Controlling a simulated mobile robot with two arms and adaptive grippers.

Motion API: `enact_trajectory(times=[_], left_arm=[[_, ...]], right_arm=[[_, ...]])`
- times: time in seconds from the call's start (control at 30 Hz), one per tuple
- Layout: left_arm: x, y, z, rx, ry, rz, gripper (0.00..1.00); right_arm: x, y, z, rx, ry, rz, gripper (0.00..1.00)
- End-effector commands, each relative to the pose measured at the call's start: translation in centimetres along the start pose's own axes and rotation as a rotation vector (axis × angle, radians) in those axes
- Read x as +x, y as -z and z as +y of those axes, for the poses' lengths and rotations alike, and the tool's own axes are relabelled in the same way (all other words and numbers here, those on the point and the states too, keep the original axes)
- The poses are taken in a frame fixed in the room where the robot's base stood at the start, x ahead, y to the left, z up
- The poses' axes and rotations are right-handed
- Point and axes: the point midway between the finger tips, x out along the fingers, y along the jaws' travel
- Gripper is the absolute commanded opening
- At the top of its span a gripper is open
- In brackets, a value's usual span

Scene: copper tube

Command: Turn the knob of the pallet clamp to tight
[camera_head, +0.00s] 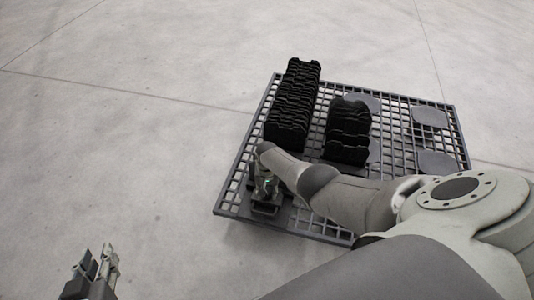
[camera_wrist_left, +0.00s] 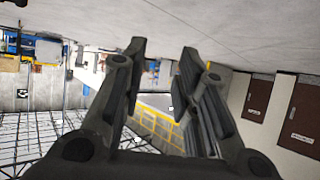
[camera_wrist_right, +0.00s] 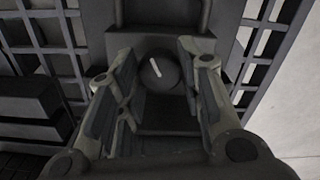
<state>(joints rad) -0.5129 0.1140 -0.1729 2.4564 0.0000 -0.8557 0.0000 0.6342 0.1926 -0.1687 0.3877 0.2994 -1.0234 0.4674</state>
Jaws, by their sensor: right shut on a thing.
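The round dark knob (camera_wrist_right: 158,72) of the pallet clamp shows in the right wrist view, with a short white mark tilted slightly from upright. My right gripper (camera_wrist_right: 160,80) is shut on the knob, with one finger on each side of it. In the head view my right gripper (camera_head: 265,188) is at the front left corner of the pallet (camera_head: 231,190), and the knob is hidden there. My left gripper (camera_head: 98,262) is open and empty at the lower left, over the floor, away from the pallet. Its two fingers (camera_wrist_left: 162,52) stand apart in the left wrist view.
A long stack of black parts (camera_head: 293,105) and a shorter one (camera_head: 348,130) stand on the pallet grid. Round grey plates (camera_head: 430,117) lie on its right side. My right arm crosses the pallet's front. The concrete floor (camera_head: 120,140) to the left is clear.

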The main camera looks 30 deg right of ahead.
Motion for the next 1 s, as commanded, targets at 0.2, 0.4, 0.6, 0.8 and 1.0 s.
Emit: enact_trajectory(times=[0.2,0.4,0.6,0.8,1.0], left_arm=[[-0.2,-0.8,-0.1,0.000,0.003,-0.043,0.28],[-0.3,-1.3,-0.2,-0.001,0.004,-0.067,0.28],[-0.3,-1.5,-0.2,-0.001,0.005,-0.077,0.28],[-0.4,-1.7,-0.2,-0.001,0.005,-0.087,0.28],[-0.4,-1.8,-0.3,-0.001,0.006,-0.091,0.28]], right_arm=[[0.1,-0.1,0.2,0.191,-0.005,-0.003,0.10],[0.0,0.0,0.2,0.328,-0.004,-0.001,0.10],[0.0,0.0,0.2,0.419,-0.004,-0.001,0.10],[0.0,0.0,0.2,0.463,-0.004,0.000,0.10],[0.0,0.0,0.2,0.474,-0.004,0.001,0.10]])
